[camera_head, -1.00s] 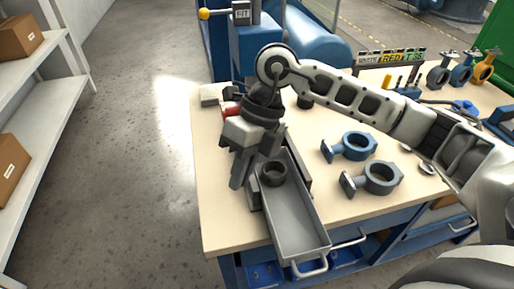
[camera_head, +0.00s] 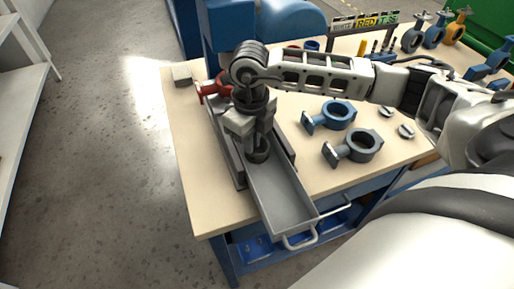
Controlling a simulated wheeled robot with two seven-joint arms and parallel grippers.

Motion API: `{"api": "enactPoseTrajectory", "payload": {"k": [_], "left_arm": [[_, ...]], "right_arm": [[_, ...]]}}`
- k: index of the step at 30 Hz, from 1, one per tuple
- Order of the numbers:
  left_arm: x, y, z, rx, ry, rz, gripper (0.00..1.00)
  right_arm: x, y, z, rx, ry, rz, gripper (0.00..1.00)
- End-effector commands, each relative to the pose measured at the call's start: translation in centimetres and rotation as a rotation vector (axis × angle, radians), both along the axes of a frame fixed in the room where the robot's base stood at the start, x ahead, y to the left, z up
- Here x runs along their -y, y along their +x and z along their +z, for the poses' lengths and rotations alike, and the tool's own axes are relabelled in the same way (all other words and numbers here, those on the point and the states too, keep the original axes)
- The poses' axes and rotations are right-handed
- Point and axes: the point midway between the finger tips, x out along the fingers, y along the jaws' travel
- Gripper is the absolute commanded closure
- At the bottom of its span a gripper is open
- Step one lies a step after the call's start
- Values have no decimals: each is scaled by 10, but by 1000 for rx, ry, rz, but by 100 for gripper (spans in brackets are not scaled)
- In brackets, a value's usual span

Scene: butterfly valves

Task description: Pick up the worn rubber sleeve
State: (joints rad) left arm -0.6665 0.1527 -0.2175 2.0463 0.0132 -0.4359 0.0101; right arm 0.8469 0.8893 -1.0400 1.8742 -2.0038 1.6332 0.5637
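The worn rubber sleeve, a short dark ring (camera_head: 258,156), is in the grey metal tray (camera_head: 281,203), toward its far end. My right gripper (camera_head: 256,146) points down into the tray right at the sleeve, and its fingers hide part of the ring. I cannot tell whether the fingers are closed on the sleeve or only beside it. My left gripper is out of view.
A red valve body (camera_head: 213,89) stands just left of my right gripper. A blue valve body (camera_head: 336,116) and a dark grey one (camera_head: 360,146) lie right of the tray. The wooden bench top (camera_head: 195,165) is clear left of the tray.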

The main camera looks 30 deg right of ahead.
Motion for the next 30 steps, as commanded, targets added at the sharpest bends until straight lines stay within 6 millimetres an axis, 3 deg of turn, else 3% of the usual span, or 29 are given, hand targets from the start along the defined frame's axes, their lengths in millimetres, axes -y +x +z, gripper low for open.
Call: {"api": "enactPoseTrajectory", "payload": {"k": [10, 18, 19, 20, 30], "left_arm": [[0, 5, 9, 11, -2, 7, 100], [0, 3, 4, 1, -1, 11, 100], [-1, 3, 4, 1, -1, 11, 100], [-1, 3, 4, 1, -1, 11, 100], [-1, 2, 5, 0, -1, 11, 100]], "right_arm": [[-2, 0, -46, -4, 0, 0, 90], [-2, 1, -49, -1, 1, 1, 90], [-2, 1, -49, -1, 1, 1, 98], [-2, 1, -49, -1, 1, 1, 100], [-2, 1, -48, -1, 1, 0, 100]]}}
